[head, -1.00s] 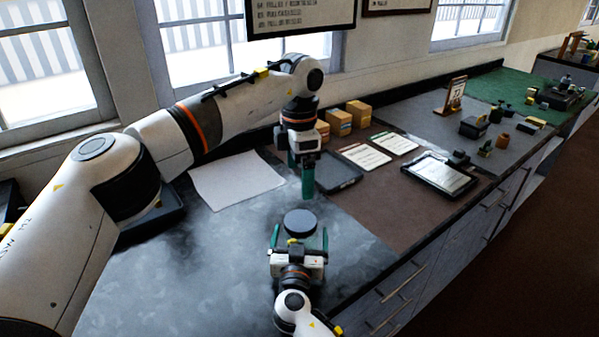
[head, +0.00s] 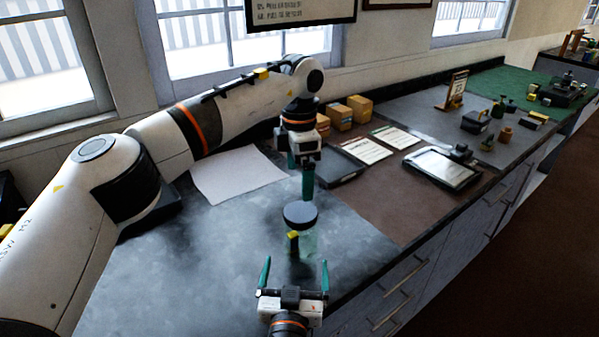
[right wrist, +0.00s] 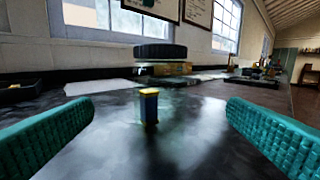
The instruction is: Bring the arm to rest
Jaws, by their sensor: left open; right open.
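A dark round disc (head: 300,214) stands above the grey worktop in the head view; it also shows in the right wrist view (right wrist: 160,52). In front of it is a small upright post with a yellow top (head: 293,242), blue-sided in the right wrist view (right wrist: 149,107). How disc and post are joined is unclear. My right gripper (head: 295,270) is open and empty, on the near side of the post and apart from it. My left gripper (head: 307,180) points down just behind the disc; its fingers overlap from this angle, and contact with the disc cannot be told.
White paper (head: 236,174) lies left of my left gripper. A dark tray (head: 335,168), cardboard boxes (head: 340,117), printed cards (head: 367,150) and a tablet (head: 443,168) lie further back and right. The worktop's front edge runs close on the right. The worktop at left front is clear.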

